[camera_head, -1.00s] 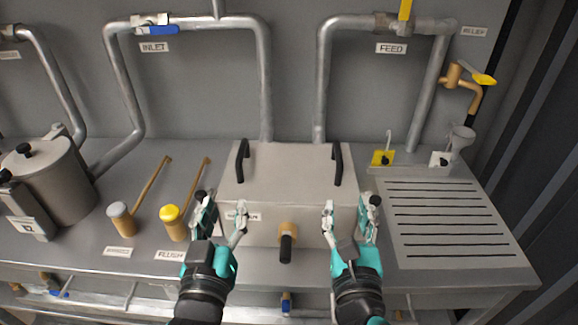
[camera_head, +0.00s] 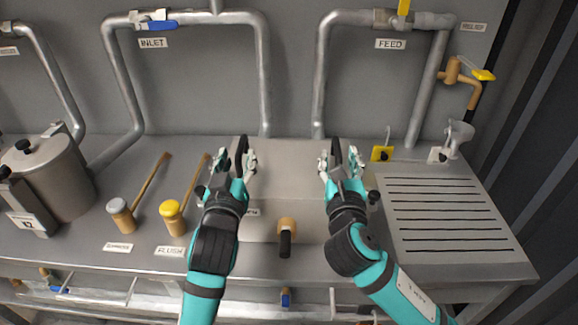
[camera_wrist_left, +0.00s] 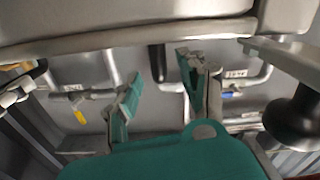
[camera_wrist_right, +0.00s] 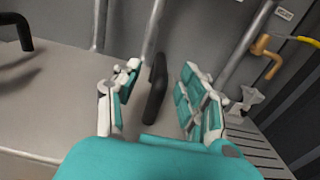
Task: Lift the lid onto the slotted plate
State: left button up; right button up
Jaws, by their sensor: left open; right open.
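The grey lid (camera_head: 287,184) tops the box at the table's middle, with two black handles. My left gripper (camera_head: 233,158) is open at the left handle (camera_head: 241,150), which shows between the fingers in the left wrist view (camera_wrist_left: 157,62). My right gripper (camera_head: 340,157) is open at the right handle (camera_head: 336,150). In the right wrist view this handle (camera_wrist_right: 155,90) stands between the parted fingers. I cannot tell whether any finger touches a handle. The slotted plate (camera_head: 450,259) lies bare to the right of the box.
A tan and black knob (camera_head: 286,232) sticks out from the box's front. A yellow-based hook (camera_head: 382,153) and a white-based fitting (camera_head: 440,154) stand behind the plate. Yellow and grey capped tools and a steel pot (camera_head: 62,175) stand left. Pipes run along the back wall.

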aim_at(336, 139)
pick_arm(q)
jog(key=shift+w+d, duration=0.1)
jog(key=shift+w, duration=2)
pick_arm(e)
jog(key=shift+w+d, duration=0.1)
jog(key=shift+w, duration=2)
pick_arm(q)
grip_shut()
pick_arm(e)
grip_shut()
pick_arm(q)
jog(key=shift+r, duration=0.25)
pick_arm(e)
jog(key=shift+r, duration=0.25)
